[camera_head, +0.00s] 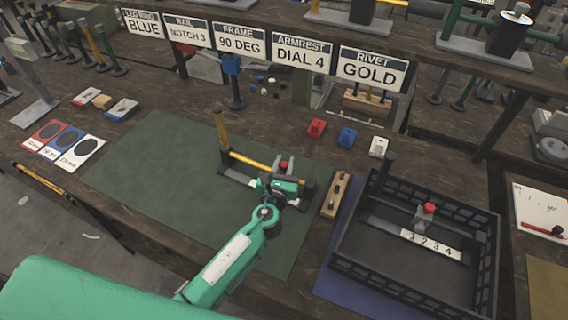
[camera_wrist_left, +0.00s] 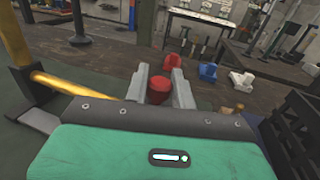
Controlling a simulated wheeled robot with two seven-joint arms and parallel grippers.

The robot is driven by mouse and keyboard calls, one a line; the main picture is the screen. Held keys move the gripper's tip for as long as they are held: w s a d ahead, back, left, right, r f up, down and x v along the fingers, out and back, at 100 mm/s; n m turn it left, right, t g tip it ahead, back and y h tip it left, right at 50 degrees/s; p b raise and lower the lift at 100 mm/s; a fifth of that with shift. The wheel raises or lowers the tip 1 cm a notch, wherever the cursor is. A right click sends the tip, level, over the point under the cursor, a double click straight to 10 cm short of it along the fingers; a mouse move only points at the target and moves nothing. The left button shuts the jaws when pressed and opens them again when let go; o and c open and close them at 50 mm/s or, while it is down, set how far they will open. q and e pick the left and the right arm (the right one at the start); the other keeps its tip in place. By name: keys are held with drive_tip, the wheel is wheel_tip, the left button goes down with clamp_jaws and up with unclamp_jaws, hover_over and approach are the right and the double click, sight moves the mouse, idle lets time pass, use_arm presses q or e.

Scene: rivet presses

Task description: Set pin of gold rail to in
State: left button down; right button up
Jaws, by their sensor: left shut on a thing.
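The gold rail (camera_head: 250,160) lies on a dark base on the green mat, with a gold post standing at its left end. In the left wrist view, the gold bar (camera_wrist_left: 62,87) runs in from the left. A red pin knob (camera_head: 284,164) sits at the rail's right part. My left gripper (camera_head: 281,178) is at the rail, and in the left wrist view its two fingers (camera_wrist_left: 160,88) are shut on the red knob (camera_wrist_left: 158,92). The pin's shaft below the knob is hidden, so I cannot tell how deep it sits. My right gripper is not in view.
A wooden block with holes (camera_head: 336,195) lies right of the rail. A black crate (camera_head: 341,262) holds a numbered fixture with another red knob (camera_head: 429,208). Red (camera_head: 317,128), blue (camera_head: 347,137) and white (camera_head: 378,146) blocks stand behind. The left mat (camera_head: 145,180) is clear.

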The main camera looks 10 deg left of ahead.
use_arm(q)
drive_tip(key=shift+s+f, duration=0.1)
drive_tip(key=shift+f, duration=0.05)
drive_tip(key=c, duration=1.2)
unclamp_jaws()
drive_tip(key=shift+o, duration=0.2)
drive_tip(key=s+b, duration=0.2)
drive_tip(key=s, duration=1.1)
drive_tip(key=shift+s, duration=0.35)
drive_tip(key=shift+f, duration=0.1)
